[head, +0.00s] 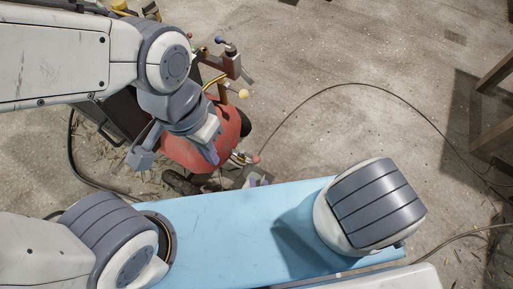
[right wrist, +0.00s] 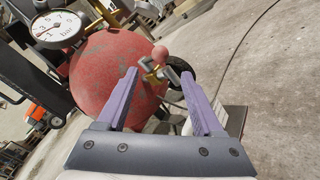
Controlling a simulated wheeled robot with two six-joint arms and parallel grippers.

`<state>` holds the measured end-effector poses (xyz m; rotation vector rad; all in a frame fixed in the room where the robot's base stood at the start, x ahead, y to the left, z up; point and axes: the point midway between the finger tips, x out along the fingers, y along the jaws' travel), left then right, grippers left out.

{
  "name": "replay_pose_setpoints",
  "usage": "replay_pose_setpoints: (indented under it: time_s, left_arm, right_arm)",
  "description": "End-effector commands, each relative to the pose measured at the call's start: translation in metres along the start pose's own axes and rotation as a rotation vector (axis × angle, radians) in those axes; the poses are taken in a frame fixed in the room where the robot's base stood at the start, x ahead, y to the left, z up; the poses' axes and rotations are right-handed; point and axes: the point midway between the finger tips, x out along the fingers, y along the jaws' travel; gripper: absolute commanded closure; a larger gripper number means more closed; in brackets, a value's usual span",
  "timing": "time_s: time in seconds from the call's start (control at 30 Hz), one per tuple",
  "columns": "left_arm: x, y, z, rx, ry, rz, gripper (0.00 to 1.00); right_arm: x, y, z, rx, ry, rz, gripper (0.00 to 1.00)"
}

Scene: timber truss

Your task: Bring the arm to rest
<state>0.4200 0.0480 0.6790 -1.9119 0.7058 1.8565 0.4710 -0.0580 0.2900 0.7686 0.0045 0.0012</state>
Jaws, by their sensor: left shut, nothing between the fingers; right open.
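My left gripper (head: 211,156) is above the red tank in the head view, at the end of the upper arm. Its fingers are shut with nothing held. My right gripper (right wrist: 159,77) is open in the right wrist view, its two purple fingers spread apart. The fingers point toward a brass valve (right wrist: 157,74) beside the tank. I cannot tell whether the valve lies between the fingertips or beyond them.
A pressure gauge (right wrist: 58,29) shows in the right wrist view. A thin dark cable (head: 330,87) curves over open concrete floor. A wooden structure (head: 495,110) is at the right edge.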

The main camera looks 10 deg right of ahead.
Motion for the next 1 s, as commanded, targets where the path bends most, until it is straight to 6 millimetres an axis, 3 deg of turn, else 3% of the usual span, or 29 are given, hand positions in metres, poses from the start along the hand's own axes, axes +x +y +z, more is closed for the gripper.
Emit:
replay_pose_setpoints:
  time_s: [0.33, 0.6, 0.77, 1.0]
  left_arm:
    - [0.0, 0.0, 0.0, 0.0, 0.0, 0.0, 1.0]
    - [0.0, 0.0, 0.0, 0.0, 0.0, 0.0, 1.0]
    - [0.0, 0.0, 0.0, 0.0, 0.0, 0.0, 1.0]
    - [0.0, 0.0, 0.0, 0.0, 0.0, 0.0, 1.0]
  right_arm:
    - [0.001, -0.003, 0.007, -0.022, 0.02, 0.053, 0.32]
    - [0.016, -0.002, 0.061, -0.175, 0.198, 0.505, 0.32]
    - [0.027, 0.022, 0.093, -0.281, 0.339, 0.838, 0.32]
    - [0.03, 0.076, 0.131, -0.455, 0.557, 1.34, 0.32]
